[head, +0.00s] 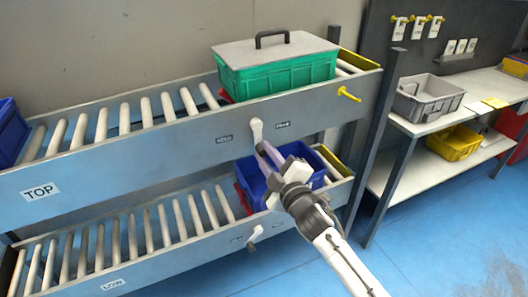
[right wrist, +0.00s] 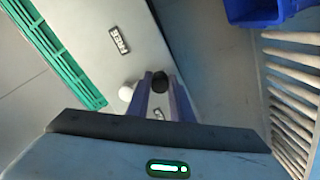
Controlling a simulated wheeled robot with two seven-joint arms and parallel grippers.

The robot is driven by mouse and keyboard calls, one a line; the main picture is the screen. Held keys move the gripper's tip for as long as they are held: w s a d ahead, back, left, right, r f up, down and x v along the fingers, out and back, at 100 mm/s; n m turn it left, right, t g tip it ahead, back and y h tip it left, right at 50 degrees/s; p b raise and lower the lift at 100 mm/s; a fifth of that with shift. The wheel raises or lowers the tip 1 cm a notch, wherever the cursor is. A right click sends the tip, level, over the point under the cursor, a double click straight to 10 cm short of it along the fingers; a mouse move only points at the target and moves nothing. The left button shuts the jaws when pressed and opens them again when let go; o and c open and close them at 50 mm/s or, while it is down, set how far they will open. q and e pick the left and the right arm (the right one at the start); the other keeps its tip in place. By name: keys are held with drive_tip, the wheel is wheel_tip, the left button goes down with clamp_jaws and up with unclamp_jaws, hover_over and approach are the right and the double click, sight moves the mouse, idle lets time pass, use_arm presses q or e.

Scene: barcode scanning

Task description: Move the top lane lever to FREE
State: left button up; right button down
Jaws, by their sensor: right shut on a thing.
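The top lane lever (head: 256,129) is a white handle on the front rail of the top lane (head: 130,154). It hangs nearly straight down from its pivot, between the HOLD label (head: 223,139) on the left and the FREE label (head: 283,125) on the right. My right gripper (head: 263,152) is shut on its lower end. In the right wrist view its fingers (right wrist: 160,88) stand on both sides of the black knob (right wrist: 160,80). The white pivot (right wrist: 127,93) shows beside them, and the FREE label (right wrist: 119,40) is clear of them. My left gripper is not in view.
A green crate (head: 283,76) with a grey lid sits on the top lane behind the lever. A blue crate (head: 252,183) is on the lower lane, partly behind my gripper. The lower lane lever (head: 254,238) is below. A yellow peg (head: 348,94) sticks out at the right.

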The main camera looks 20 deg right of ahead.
drive_tip(key=shift+w+d+r+n+p, duration=0.1)
drive_tip(key=shift+d+r+n+p, duration=0.25)
drive_tip(key=shift+d+n, duration=0.55)
drive_tip(key=shift+w+d+r+n+p, duration=0.15)
drive_tip(key=shift+d+n+p, duration=0.25)
drive_tip(key=shift+n, duration=1.05)
drive_tip(key=shift+s+d+r+n+p, duration=0.1)
drive_tip(key=shift+d+r+n+p, duration=0.35)
drive_tip(key=shift+n, duration=0.7)
drive_tip(key=shift+d+f, duration=0.1)
drive_tip(key=shift+d, duration=0.15)
drive_tip(key=c, duration=1.6)
unclamp_jaws()
drive_tip(key=shift+o, duration=0.2)
drive_tip(key=s+d, duration=0.1)
drive_tip(key=s, duration=0.9)
